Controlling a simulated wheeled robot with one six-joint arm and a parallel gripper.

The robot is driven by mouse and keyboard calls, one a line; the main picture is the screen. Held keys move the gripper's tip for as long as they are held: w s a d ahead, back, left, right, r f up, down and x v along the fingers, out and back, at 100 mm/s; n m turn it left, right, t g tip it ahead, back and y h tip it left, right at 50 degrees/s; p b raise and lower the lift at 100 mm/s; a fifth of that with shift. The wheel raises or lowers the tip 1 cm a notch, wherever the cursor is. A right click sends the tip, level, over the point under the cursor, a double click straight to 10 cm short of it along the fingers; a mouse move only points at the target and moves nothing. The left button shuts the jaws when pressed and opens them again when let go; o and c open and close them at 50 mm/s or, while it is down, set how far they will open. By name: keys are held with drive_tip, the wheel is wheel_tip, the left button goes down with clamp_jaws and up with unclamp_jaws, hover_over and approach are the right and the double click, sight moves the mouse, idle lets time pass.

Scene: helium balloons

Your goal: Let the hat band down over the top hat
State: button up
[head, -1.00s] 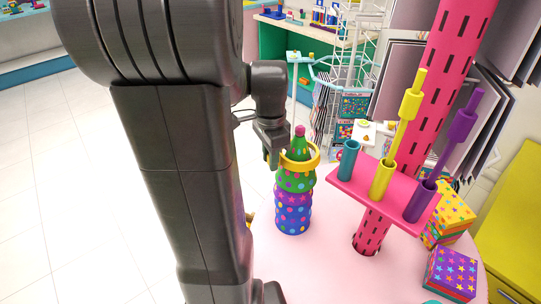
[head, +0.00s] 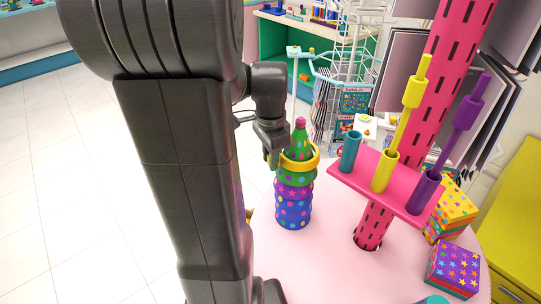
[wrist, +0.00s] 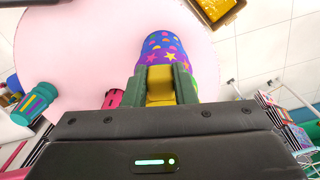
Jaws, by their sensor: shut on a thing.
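The yellow hat band (head: 313,164) is a ring around the green dotted cone of the top hat (head: 299,143), which has a pink tip. The tip and upper cone stick up through the band, and green shows below it. The top hat stands on a purple starred tier (head: 293,191) and a blue dotted base (head: 293,214). My gripper (head: 273,158) is shut on the left side of the band. In the wrist view, my gripper (wrist: 166,86) has yellow between its fingers, with the tiers beyond. Whether the band touches the cone is unclear.
The stack stands on a round pink table (head: 320,270). Close on its right, a pink shelf (head: 402,188) carries teal, yellow and purple tubes on a pink slotted post (head: 373,226). Patterned boxes (head: 453,268) sit at the table's right. The table's front is clear.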

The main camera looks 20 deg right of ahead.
drive_tip(key=shift+f+b, duration=0.55)
drive_tip(key=shift+f, duration=0.35)
drive_tip(key=o, duration=1.1)
